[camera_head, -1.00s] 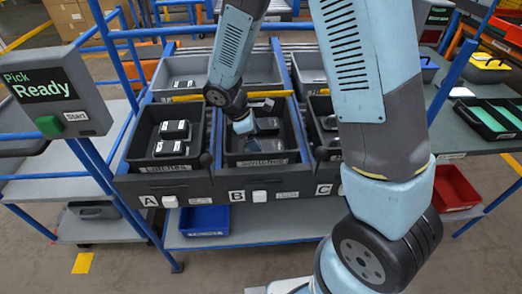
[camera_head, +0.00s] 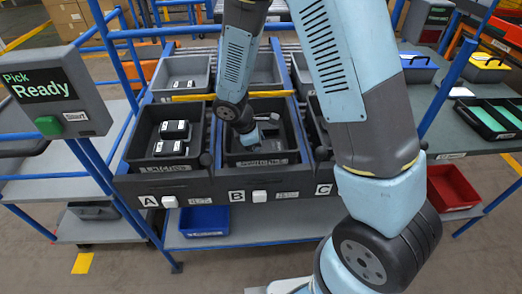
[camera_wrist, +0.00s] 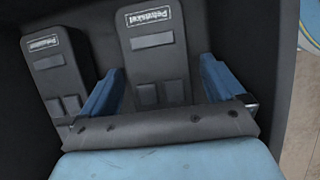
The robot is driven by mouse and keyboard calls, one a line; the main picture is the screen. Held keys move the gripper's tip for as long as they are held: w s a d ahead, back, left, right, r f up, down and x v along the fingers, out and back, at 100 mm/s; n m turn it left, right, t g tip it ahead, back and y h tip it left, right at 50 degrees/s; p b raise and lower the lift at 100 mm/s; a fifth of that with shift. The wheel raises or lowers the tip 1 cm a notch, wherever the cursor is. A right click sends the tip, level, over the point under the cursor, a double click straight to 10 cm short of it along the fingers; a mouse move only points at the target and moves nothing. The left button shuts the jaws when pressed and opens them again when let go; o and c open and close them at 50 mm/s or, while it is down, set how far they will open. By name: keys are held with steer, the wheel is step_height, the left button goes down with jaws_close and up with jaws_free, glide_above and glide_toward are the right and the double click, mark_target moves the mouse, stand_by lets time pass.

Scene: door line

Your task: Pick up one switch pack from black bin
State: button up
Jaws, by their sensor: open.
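The black bin (camera_head: 232,161) above the letter B holds the switch packs. My gripper (camera_head: 250,139) reaches down into this bin in the head view, largely covering its contents. In the wrist view two dark packs with white labels lie side by side, a right switch pack (camera_wrist: 153,45) and a left switch pack (camera_wrist: 52,75). My gripper (camera_wrist: 161,82) is open there, with one blue finger on each side of the right pack. The left finger lies in the gap between the two packs. I cannot tell whether either finger touches a pack.
Bin A (camera_head: 133,157) on the left holds dark packs with white labels. Bin C stands on the right, partly behind my arm. Bin walls stand close around my gripper. A blue tray (camera_head: 204,222) sits below, and a red tray (camera_head: 452,188) to the right.

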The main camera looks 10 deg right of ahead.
steer(key=shift+c, duration=0.4)
steer(key=c, duration=1.1)
steer(key=shift+o, duration=0.2)
